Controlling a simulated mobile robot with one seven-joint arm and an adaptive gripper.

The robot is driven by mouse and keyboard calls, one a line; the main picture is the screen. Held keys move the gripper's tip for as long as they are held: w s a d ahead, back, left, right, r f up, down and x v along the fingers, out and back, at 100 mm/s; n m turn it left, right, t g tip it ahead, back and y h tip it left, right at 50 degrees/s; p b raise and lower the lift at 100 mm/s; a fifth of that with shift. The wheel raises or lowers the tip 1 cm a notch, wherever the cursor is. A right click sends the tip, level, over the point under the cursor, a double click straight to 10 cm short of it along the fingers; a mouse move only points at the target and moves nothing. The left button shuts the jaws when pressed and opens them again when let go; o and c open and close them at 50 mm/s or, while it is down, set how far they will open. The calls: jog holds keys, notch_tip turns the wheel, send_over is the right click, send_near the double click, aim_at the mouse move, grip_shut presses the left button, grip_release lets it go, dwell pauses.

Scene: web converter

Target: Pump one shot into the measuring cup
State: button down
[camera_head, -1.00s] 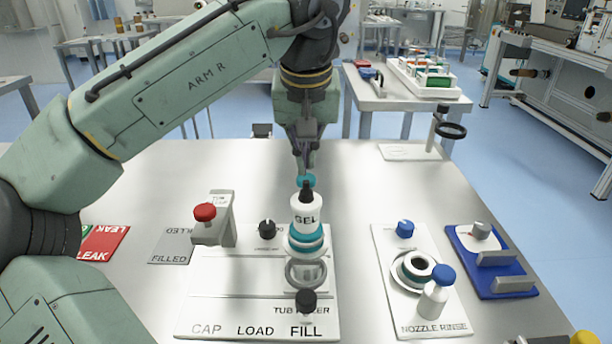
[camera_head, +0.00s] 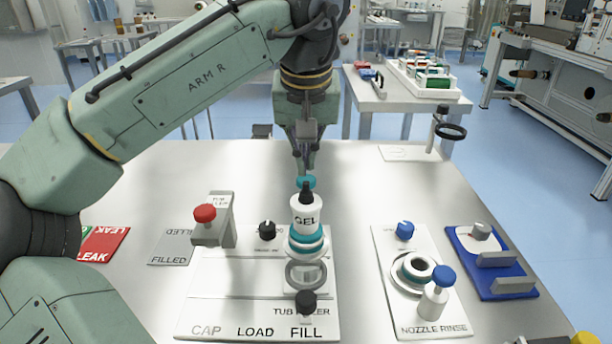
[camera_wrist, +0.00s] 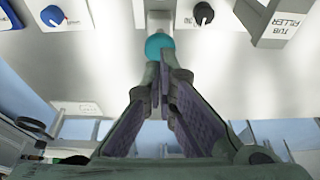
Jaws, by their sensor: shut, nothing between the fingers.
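A white bottle marked GEL (camera_head: 306,212) stands on the tub filler panel, with a dark nozzle and teal bands. A round teal knob (camera_head: 306,182) shows just behind its top; it also shows in the wrist view (camera_wrist: 159,46). My gripper (camera_head: 305,168) points down, its fingertips just above or at the knob; contact is unclear. In the wrist view my gripper (camera_wrist: 168,72) is shut and empty, its tips beside the knob. A pale ring-like or clear part (camera_head: 306,274) sits below the bottle; I cannot tell whether it is the measuring cup.
The filler panel (camera_head: 220,300) carries a red-knobbed post (camera_head: 205,214) and black knobs (camera_head: 267,230). To the right are the nozzle rinse panel (camera_head: 384,300) and a blue fixture (camera_head: 468,270). A stand with a black ring (camera_head: 451,131) is at the back right. Bare table lies between the panels.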

aim_at(306, 179)
jog(key=shift+f, duration=0.15)
jog(key=shift+f+b, duration=1.15)
jog(key=shift+f, duration=0.5)
jog(key=shift+r, duration=0.15)
jog(key=shift+r+p, duration=1.65)
jog(key=shift+p, duration=0.15)
notch_tip(306, 179, up, 6)
jog(key=p, duration=0.5)
